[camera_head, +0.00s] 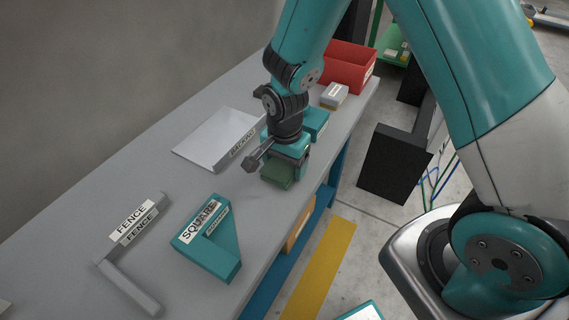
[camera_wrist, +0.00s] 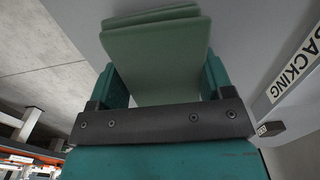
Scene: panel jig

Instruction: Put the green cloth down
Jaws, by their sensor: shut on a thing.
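The green cloth (camera_head: 277,175) is a folded, dull green pad near the front edge of the grey bench. My gripper (camera_head: 288,160) is above it, pointing down, with its jaws shut on the cloth. In the wrist view the folded cloth (camera_wrist: 160,55) sits between the two teal fingers of my gripper (camera_wrist: 160,85), its layered edge at the top. I cannot tell whether the cloth touches the bench top.
On the bench (camera_head: 150,215) are a white "BACKING" panel (camera_head: 215,140), a teal "SQUARE" block (camera_head: 212,245) and a grey "FENCE" piece (camera_head: 130,285). Behind my gripper are a teal box (camera_head: 316,122), a small pale block (camera_head: 334,95) and a red bin (camera_head: 347,68).

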